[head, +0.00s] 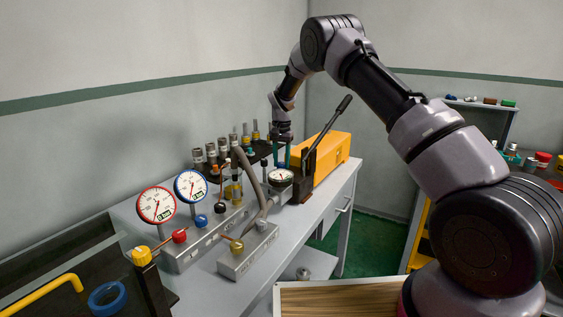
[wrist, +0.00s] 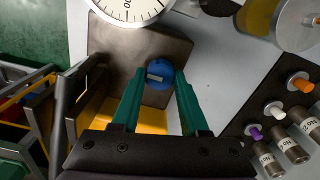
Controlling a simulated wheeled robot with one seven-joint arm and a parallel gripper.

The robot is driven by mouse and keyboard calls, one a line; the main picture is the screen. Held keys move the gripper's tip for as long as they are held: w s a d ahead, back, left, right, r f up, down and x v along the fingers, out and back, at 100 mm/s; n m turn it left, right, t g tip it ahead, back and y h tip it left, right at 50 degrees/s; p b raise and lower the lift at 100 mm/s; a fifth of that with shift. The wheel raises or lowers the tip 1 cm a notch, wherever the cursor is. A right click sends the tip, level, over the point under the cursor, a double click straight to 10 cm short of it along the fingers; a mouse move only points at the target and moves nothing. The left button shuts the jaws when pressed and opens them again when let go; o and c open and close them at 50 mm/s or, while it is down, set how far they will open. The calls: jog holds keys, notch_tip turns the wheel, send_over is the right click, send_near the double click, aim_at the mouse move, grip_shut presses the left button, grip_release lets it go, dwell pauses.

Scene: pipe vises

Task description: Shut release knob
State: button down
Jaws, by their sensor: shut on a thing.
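The release knob appears to be the small blue round knob (wrist: 160,73) with a pale mark on top, set on a dark block (wrist: 135,60) below a white dial gauge (wrist: 130,5) in the wrist view. My gripper (wrist: 160,78) has its two green fingers on either side of the knob and is shut on it. In the head view my gripper (head: 282,160) points down at the hand pump's dark block (head: 303,182), just behind the gauge (head: 281,176). The knob is hidden there. How far the knob is turned cannot be told.
The pump's orange body (head: 330,152) and black lever (head: 327,125) stand right beside my gripper. A rack of fittings (head: 211,156) is behind left. Two dial gauges, red (head: 157,205) and blue (head: 190,186), and a valve manifold (head: 205,240) are nearer on the grey bench.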

aim_at(282, 163)
dwell(0.4)
jog(key=shift+c, duration=2.1)
grip_release()
notch_tip(282, 163, up, 11)
